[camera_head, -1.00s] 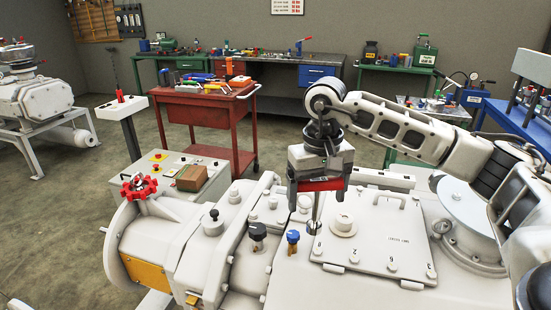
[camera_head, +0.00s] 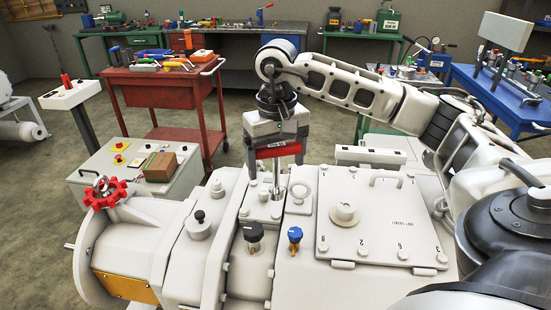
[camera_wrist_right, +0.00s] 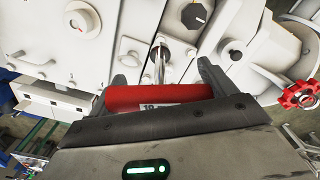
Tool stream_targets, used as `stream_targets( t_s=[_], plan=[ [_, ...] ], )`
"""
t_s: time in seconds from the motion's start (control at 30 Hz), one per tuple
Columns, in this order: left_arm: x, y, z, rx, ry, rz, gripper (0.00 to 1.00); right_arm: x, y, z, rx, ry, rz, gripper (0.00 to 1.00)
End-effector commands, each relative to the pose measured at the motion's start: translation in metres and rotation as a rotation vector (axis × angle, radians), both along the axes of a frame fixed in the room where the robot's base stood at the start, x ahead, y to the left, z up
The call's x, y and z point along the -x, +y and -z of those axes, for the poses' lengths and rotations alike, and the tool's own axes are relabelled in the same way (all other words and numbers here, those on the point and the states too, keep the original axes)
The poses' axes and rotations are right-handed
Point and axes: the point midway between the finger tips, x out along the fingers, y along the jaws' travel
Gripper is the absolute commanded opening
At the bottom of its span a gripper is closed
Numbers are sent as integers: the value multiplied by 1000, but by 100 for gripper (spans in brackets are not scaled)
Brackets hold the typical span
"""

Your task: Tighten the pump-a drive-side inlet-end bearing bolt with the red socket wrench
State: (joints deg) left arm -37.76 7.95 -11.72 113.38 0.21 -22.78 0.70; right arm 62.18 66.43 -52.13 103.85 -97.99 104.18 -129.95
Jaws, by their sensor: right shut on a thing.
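My right gripper (camera_head: 277,146) is shut on the red socket wrench, across its red handle (camera_head: 278,149). In the right wrist view the red handle (camera_wrist_right: 158,96) lies between the fingers. In the right wrist view the shaft (camera_wrist_right: 159,66) ends among round metal fittings on the housing. The bolt under its tip is not clearly visible, and I cannot tell whether they touch. My left gripper is not in view.
A black knob (camera_head: 253,236) and a blue knob (camera_head: 294,237) stand on the pump in front of the wrench. A bolted lid (camera_head: 375,222) lies to the right, a red handwheel (camera_head: 103,193) to the left. A red tool cart (camera_head: 165,92) stands behind.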

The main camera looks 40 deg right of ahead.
Motion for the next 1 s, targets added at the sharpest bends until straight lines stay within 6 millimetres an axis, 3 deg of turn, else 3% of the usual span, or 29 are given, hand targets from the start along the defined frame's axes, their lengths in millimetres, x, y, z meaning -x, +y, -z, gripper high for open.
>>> stream_targets(
  t_s=[0.7, 1.0],
  plan=[
    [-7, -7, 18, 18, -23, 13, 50, 0, 0, 50, 0, 0, 0, 42],
    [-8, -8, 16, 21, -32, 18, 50, 0, 0, 56, 0, -1, 0, 42]
  ],
)
